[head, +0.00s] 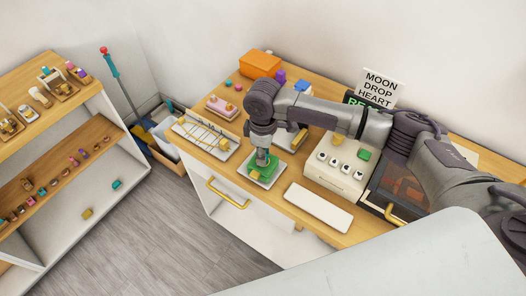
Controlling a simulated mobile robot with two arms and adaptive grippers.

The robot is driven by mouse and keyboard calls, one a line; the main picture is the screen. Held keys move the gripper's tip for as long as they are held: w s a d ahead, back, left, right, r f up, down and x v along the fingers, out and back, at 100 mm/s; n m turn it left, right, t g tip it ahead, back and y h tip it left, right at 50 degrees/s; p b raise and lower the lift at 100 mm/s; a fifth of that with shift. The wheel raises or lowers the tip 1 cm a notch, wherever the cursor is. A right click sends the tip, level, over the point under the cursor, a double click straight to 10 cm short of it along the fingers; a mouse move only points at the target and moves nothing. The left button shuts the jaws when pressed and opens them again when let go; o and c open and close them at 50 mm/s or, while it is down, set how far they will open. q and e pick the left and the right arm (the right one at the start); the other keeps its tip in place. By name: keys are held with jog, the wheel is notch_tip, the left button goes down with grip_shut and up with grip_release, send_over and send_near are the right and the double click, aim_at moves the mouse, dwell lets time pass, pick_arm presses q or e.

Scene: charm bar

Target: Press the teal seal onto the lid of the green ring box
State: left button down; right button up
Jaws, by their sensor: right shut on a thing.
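The green ring box (271,175) sits on a small white tray (246,172) near the front edge of the wooden counter. My right gripper (262,152) points down directly over the box. It is shut on a small teal-grey piece, which looks like the teal seal (262,162); the fingers hide most of it. The piece is at or just above the lid; I cannot tell whether they touch. My left gripper is not in view.
A white machine with round buttons (340,166) stands right of the box, and a blank white slab (318,207) lies in front of it. A wire rack tray (205,138) is to the left. An orange box (260,64) stands behind. Shelves (65,150) hold small charms at far left.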

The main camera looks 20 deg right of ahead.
dwell(0.5)
jog(key=shift+p, duration=0.5)
jog(key=shift+f, duration=0.5)
dwell(0.5)
jog(key=shift+s+f, duration=0.2)
jog(key=shift+f, duration=0.05)
dwell(1.8)
jog(key=o, duration=0.8)
jog(key=shift+c, duration=0.2)
jog(key=shift+o, duration=0.7)
jog(key=shift+w, duration=0.1)
jog(key=shift+r, duration=0.1)
jog(key=o, duration=0.4)
